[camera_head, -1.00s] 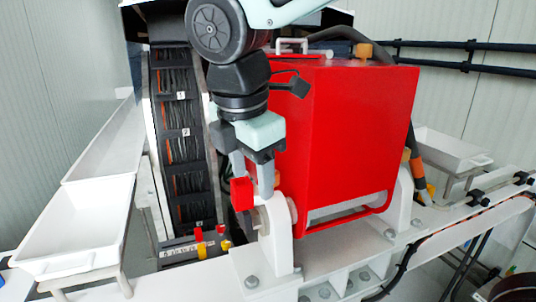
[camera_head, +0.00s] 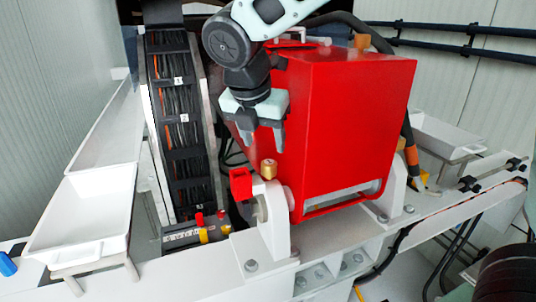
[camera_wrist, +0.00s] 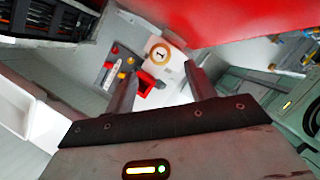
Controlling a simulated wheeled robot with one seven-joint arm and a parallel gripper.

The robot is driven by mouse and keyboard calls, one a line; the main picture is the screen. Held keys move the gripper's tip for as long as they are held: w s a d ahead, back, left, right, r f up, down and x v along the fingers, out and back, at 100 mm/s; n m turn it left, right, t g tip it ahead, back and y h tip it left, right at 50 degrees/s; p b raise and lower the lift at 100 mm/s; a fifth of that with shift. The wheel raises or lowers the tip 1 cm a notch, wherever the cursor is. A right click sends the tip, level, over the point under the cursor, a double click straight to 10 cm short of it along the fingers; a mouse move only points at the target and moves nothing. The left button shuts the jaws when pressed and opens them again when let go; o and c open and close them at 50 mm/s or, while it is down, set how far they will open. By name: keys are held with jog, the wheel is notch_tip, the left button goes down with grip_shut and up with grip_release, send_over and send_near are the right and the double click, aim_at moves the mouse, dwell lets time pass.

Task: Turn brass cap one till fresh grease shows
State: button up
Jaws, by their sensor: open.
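A brass cap (camera_head: 268,170) stands upright on top of the white bearing bracket (camera_head: 274,228) at the lower left of the red housing. In the wrist view the brass cap (camera_wrist: 161,53) shows a round pale top marked "1". My gripper (camera_head: 264,147) is open and empty, a little above the cap and apart from it. In the wrist view the cap lies beyond and between the fingertips. I see no grease around the cap at this size.
The red housing (camera_head: 345,130) stands close to the right of my gripper. A red block (camera_head: 241,184) sits just left of the cap. A cable chain (camera_head: 184,118) rises behind. White trays stand at left (camera_head: 80,218) and right (camera_head: 445,135). Another brass-coloured cap (camera_head: 362,42) is at the housing's back.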

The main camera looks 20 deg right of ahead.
aim_at(269, 162)
jog(key=p+x, duration=0.1)
jog(key=x, duration=0.5)
jog(key=shift+w+d+f, duration=0.1)
jog(key=shift+d+f, duration=0.05)
jog(key=shift+f, duration=0.25)
jog(key=c, duration=1)
